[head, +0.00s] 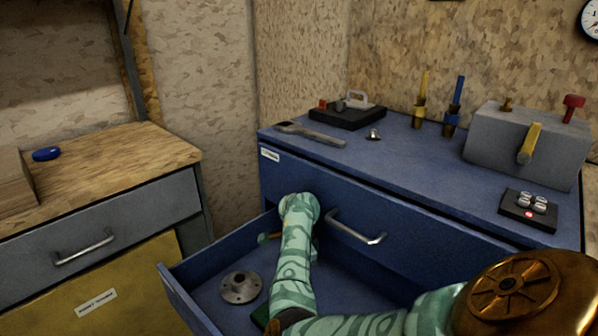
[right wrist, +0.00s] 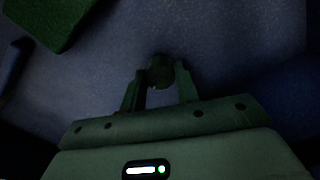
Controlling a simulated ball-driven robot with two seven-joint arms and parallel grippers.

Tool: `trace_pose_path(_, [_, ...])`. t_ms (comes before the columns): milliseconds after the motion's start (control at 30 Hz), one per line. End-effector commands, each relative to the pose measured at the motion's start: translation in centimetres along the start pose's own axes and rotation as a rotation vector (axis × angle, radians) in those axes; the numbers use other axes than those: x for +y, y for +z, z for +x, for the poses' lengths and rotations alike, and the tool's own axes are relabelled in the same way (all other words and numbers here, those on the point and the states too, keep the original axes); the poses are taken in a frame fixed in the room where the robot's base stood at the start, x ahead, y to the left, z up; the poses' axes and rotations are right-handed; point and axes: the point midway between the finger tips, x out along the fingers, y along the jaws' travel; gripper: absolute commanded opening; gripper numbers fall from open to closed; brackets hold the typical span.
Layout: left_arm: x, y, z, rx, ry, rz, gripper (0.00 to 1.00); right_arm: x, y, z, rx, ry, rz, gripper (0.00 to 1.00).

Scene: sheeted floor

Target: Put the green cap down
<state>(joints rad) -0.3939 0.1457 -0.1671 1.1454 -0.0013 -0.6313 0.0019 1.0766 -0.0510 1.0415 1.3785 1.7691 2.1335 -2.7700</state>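In the head view my right arm reaches into the open blue drawer (head: 190,290); its gripper is hidden behind the arm and the drawer. In the dark right wrist view, the two fingers of my right gripper (right wrist: 161,78) sit on either side of a small, dark, round greenish thing (right wrist: 160,72), which looks like the green cap. The fingers appear closed on it. A bluish-grey surface lies behind it; I cannot tell whether the cap touches it. My left gripper is not in view.
A grey metal flange (head: 240,288) lies in the drawer. A green block shows in the right wrist view (right wrist: 50,18). The blue cabinet top (head: 400,165) holds a wrench (head: 312,134), a grey block (head: 525,145) and a small dark tray (head: 527,212). A wooden bench (head: 110,165) stands left.

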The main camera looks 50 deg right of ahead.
Motion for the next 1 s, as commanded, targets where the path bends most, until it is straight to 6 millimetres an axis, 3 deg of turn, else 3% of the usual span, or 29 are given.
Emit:
trace_pose_path(33, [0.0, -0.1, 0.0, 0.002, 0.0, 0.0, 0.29, 0.0, 0.0, 0.0, 0.0, 0.0, 0.0, 0.42])
trace_pose_path(67, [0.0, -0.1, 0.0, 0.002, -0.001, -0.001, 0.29, 0.0, 0.0, 0.0, 0.0, 0.0, 0.0, 0.5])
trace_pose_path(100, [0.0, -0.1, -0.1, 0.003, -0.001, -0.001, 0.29, 0.0, 0.0, 0.0, 0.0, 0.0, 0.0, 0.53])
trace_pose_path(467, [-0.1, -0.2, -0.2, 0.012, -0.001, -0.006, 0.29, 0.0, 0.0, -0.9, -0.001, -0.002, 0.002, 0.53])
trace_pose_path(533, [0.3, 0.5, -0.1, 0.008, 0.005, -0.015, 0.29, 0.0, 0.0, -1.9, -0.002, -0.003, 0.001, 0.53])
trace_pose_path(733, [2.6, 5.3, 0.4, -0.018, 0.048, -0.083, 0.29, 0.0, 0.0, -5.3, -0.004, -0.006, 0.001, 0.53])
trace_pose_path(800, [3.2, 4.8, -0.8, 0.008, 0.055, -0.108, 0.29, -0.1, 0.0, -7.9, -0.006, -0.011, 0.0, 0.53])
trace_pose_path(1000, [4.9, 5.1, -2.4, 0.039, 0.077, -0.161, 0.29, -0.1, 0.0, -12.0, -0.005, -0.007, 0.001, 0.53])
